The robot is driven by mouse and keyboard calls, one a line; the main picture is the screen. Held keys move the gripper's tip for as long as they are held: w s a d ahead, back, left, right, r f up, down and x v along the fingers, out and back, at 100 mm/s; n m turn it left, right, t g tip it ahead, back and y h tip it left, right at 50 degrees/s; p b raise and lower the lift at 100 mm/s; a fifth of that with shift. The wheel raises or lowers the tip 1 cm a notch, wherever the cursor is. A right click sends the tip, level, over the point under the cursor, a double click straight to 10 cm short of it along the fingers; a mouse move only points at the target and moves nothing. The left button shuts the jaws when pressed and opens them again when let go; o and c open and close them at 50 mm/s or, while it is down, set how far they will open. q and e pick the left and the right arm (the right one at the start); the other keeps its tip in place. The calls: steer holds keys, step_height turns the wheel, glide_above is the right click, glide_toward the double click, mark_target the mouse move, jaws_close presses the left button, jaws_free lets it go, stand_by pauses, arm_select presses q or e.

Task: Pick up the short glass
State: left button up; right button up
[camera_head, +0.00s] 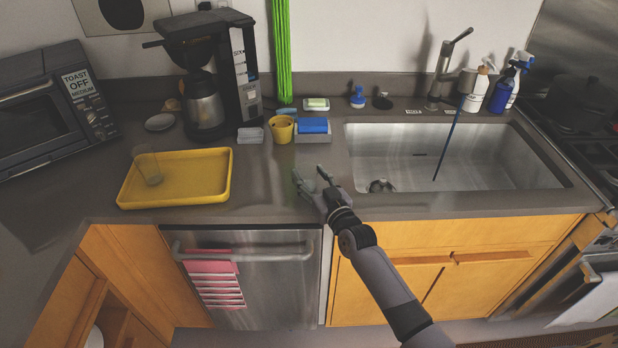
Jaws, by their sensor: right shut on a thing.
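My right gripper (310,176) is over the dark counter, left of the sink. Its fingers are shut on a small clear thing, which I take to be the short glass (311,185). The glass is faint against the counter and partly hidden by the fingers. I cannot tell if it touches the counter. Another clear glass (149,168) stands at the left in the yellow tray (208,188). My left gripper is not in view.
The sink (400,155) is right of my gripper, with a faucet (443,75) behind. A yellow cup (281,130), a blue sponge (313,125) and a coffee maker (205,100) stand farther back. The counter (262,185) between tray and gripper is clear.

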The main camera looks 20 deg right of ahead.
step_height(320, 180, up, 20)
steer(key=s+a+f+h, duration=0.1)
steer(key=s+a+f, duration=0.1)
steer(key=s+f, duration=0.95)
steer(key=s+f+m+h, duration=0.1)
steer(key=s, duration=1.7)
steer(key=shift+d+f+m+h, duration=0.35)
steer(key=shift+d+m+h, duration=0.05)
steer(key=shift+d, duration=0.05)
